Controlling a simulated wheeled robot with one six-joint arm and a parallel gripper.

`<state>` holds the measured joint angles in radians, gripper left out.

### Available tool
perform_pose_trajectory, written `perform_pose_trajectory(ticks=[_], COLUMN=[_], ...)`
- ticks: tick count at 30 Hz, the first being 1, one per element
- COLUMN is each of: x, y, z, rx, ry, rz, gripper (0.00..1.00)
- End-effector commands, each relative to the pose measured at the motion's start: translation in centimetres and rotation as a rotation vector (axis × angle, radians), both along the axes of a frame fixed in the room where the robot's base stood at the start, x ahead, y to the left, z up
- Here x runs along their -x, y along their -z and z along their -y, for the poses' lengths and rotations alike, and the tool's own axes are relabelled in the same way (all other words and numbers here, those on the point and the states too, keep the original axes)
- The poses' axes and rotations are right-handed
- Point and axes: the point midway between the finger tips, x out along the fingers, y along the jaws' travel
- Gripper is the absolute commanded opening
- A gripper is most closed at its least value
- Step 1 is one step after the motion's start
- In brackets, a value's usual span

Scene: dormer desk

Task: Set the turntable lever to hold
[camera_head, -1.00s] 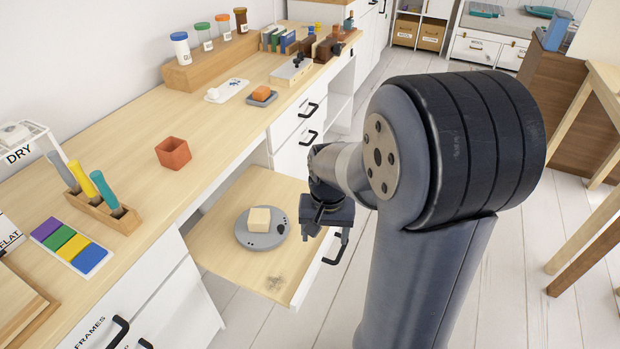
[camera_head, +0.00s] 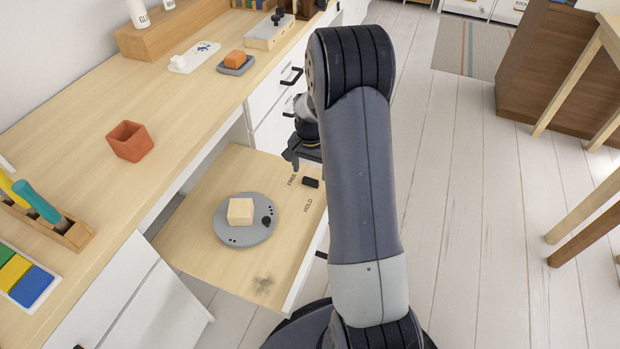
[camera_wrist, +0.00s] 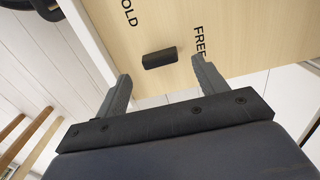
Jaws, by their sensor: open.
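The lever is a small black block (camera_head: 310,183) on the pulled-out wooden board (camera_head: 190,240), beside the printed words FREE and HOLD. I cannot tell for sure which word it is set to. The grey round turntable (camera_head: 232,228) lies left of it on the board, with a cream block (camera_head: 240,211) and a black knob (camera_head: 267,221) on top. My gripper (camera_head: 302,160) is open and empty just beyond the lever, partly hidden by my arm. In the wrist view, the lever (camera_wrist: 160,58) shows ahead of the gap between the two fingers (camera_wrist: 162,76), apparently apart from them.
On the desk stand a terracotta pot (camera_head: 130,143), a wooden rack with coloured tools (camera_head: 60,228), a colour card (camera_head: 22,277) and an orange block on a dark base (camera_head: 235,58). Drawer handles (camera_head: 292,77) stick out behind my gripper.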

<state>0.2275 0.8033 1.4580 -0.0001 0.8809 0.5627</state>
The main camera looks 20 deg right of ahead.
Motion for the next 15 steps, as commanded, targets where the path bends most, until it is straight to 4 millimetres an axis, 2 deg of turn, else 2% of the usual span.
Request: perform_pose_trajectory(ticks=[1, 6, 15], x=[0.1, 0.0, 0.0], y=[1.2, 3.2, 3.9], z=[0.0, 0.0, 0.0], rx=[-0.001, 0.0, 0.0], ry=[0.0, -0.001, -0.001], rz=[-0.002, -0.001, 0.001], gripper=[0.68, 0.68, 0.68])
